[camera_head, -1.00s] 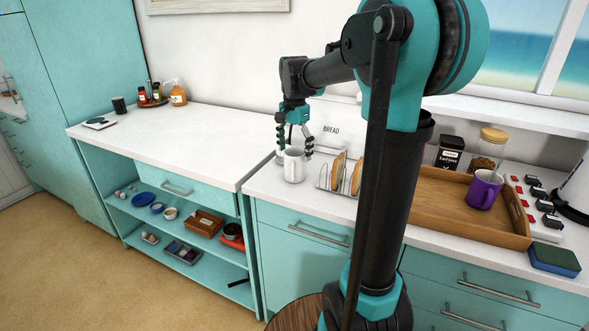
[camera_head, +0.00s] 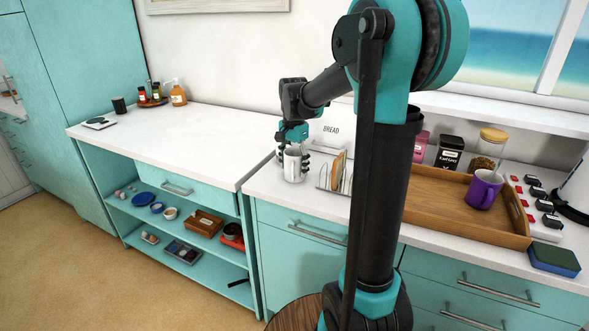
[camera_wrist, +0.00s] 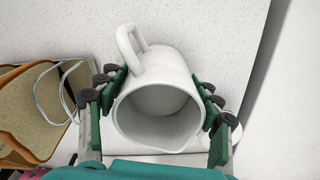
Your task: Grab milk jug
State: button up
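The milk jug (camera_head: 293,166) is a white jug with a handle, upright on the white counter beside the toast rack. In the wrist view I look down into its open, empty mouth (camera_wrist: 157,112); its handle (camera_wrist: 129,50) points to the upper left. My gripper (camera_head: 293,160) is low around the jug. In the wrist view its green-padded fingers (camera_wrist: 160,103) lie against the left and right sides of the jug, shut on it. The fingers partly hide the jug's sides in the head view.
A toast rack (camera_head: 337,174) with bread stands close on the right, before a white bread bin (camera_head: 330,130). A wooden tray (camera_head: 440,212) with a purple mug (camera_head: 484,189) is farther right. The left counter (camera_head: 190,138) is mostly clear.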

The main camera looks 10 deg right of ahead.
jog(key=c, duration=0.9)
jog(key=shift+c, duration=0.5)
jog(key=shift+r, duration=0.1)
